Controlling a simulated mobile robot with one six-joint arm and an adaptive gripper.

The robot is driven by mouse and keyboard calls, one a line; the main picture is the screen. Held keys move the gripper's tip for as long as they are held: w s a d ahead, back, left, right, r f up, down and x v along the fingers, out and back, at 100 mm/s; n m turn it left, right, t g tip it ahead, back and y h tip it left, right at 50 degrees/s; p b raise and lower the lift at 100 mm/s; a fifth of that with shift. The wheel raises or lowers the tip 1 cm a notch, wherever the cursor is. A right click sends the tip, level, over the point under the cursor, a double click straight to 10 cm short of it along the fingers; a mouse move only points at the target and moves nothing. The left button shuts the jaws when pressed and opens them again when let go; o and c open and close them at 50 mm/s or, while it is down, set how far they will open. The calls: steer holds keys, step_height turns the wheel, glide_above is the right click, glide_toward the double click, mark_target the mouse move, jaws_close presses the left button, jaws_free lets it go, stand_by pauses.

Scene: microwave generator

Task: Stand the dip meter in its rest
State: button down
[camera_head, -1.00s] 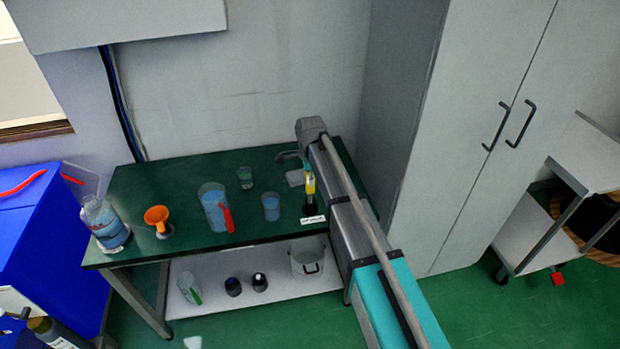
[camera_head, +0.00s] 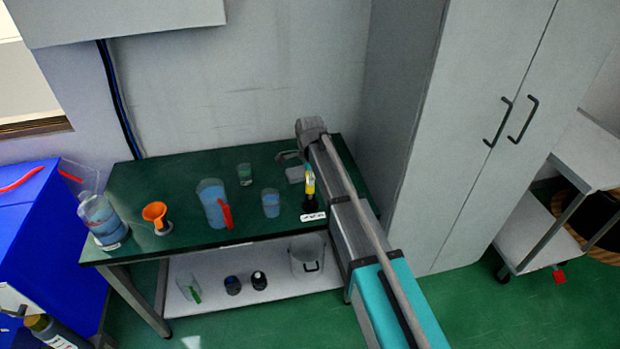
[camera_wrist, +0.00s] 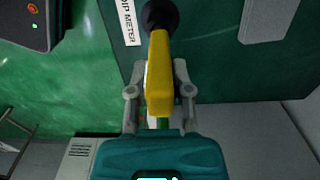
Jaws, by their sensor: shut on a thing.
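The dip meter is a slim yellow device (camera_wrist: 159,75), also visible in the head view (camera_head: 310,183) at the right end of the green table. My gripper (camera_wrist: 160,90) is shut on it, one finger on each side. Its rest is a small black holder (camera_wrist: 158,14), seen in the head view (camera_head: 311,205) behind a white label (camera_wrist: 128,20) reading "DIP METER". The meter is in line with the rest, its far end meeting the black part. I cannot tell how deep it sits. In the head view my arm partly hides the gripper.
Left along the green table (camera_head: 170,190) are a blue-filled beaker (camera_head: 270,204), a jug (camera_head: 211,203), a small glass (camera_head: 244,174), an orange funnel (camera_head: 154,213) and a bottle (camera_head: 99,220). A pale grey block (camera_head: 295,174) lies behind the meter. A tall cabinet (camera_head: 450,150) stands right.

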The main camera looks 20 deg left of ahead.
steer(key=shift+f, duration=0.15)
steer(key=shift+c, duration=2.3)
jaws_free()
steer(key=shift+r, duration=0.25)
step_height(320, 180, up, 15)
steer(key=p, duration=1.5)
steer(key=shift+r+p, duration=0.2)
steer(key=shift+p, duration=0.2)
steer(key=s+d+n, duration=0.2)
steer(key=d+n, duration=0.1)
steer(key=d, duration=0.9)
steer(key=s+d+n, duration=0.2)
steer(key=d, duration=0.9)
steer(key=s+d+n, duration=0.3)
steer(key=s+d, duration=0.3)
steer(key=d, duration=0.4)
steer(key=s+d+n+b, duration=0.1)
steer(key=s+d+n, duration=0.2)
steer(key=s+d, duration=0.3)
steer(key=d+f, duration=0.1)
steer(key=d, duration=0.3)
steer(key=shift+s+d+n, duration=0.3)
steer(key=shift+s+d, duration=0.05)
